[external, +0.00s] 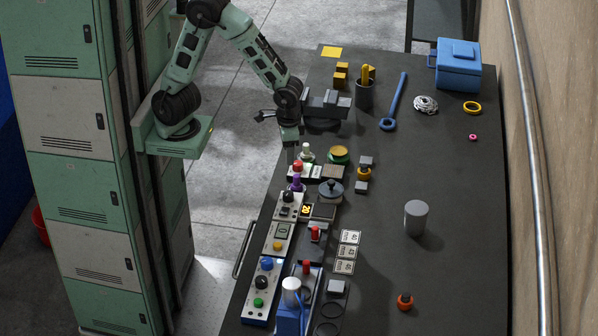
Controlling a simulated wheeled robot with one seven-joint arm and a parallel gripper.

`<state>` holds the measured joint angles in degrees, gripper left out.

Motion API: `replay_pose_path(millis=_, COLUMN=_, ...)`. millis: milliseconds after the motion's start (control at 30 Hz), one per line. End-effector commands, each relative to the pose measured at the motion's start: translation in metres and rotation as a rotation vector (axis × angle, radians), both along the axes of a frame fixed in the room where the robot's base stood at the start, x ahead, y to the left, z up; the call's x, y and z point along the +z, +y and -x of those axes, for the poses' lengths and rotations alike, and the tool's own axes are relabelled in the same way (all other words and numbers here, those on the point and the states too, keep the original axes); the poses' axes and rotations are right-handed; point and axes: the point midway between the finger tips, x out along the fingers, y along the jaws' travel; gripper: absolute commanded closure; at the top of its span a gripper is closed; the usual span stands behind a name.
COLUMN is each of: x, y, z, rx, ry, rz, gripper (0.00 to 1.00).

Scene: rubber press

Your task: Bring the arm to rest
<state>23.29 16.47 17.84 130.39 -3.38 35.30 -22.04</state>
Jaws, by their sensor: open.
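My arm reaches from its green mount on the left out to the near edge of the dark workbench (455,200). My gripper (290,160) points down at the bench's left edge, above the area behind the red and white knobs. Its fingers are small here and partly merge with the things below. I see nothing held between them.
A vise (325,107) stands close to the right of my gripper. Control panels (265,280) with buttons run along the bench's left edge. A grey cylinder (416,217), a blue wrench (396,102) and a blue box (457,68) stand or lie farther right.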

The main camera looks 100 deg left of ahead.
Motion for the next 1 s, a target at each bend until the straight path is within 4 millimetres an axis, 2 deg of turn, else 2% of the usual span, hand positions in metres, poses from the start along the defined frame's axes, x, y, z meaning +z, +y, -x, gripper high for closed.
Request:
replay_pose_path(millis=200, x=0.012, y=-0.001, z=0.0, rx=-0.002, ry=-0.001, rz=0.0, gripper=0.47)
replay_pose_path(millis=767, x=0.012, y=0.0, z=0.0, rx=0.0, ry=0.0, rz=-0.001, gripper=0.47)
replay_pose_path(millis=867, x=0.013, y=0.018, z=0.004, rx=0.025, ry=-0.003, rz=0.0, gripper=0.47)
replay_pose_path(millis=967, x=0.015, y=0.056, z=0.016, rx=0.072, ry=-0.008, rz=0.002, gripper=0.47)
replay_pose_path(millis=1000, x=0.015, y=0.075, z=0.025, rx=0.097, ry=-0.01, rz=0.002, gripper=0.47)
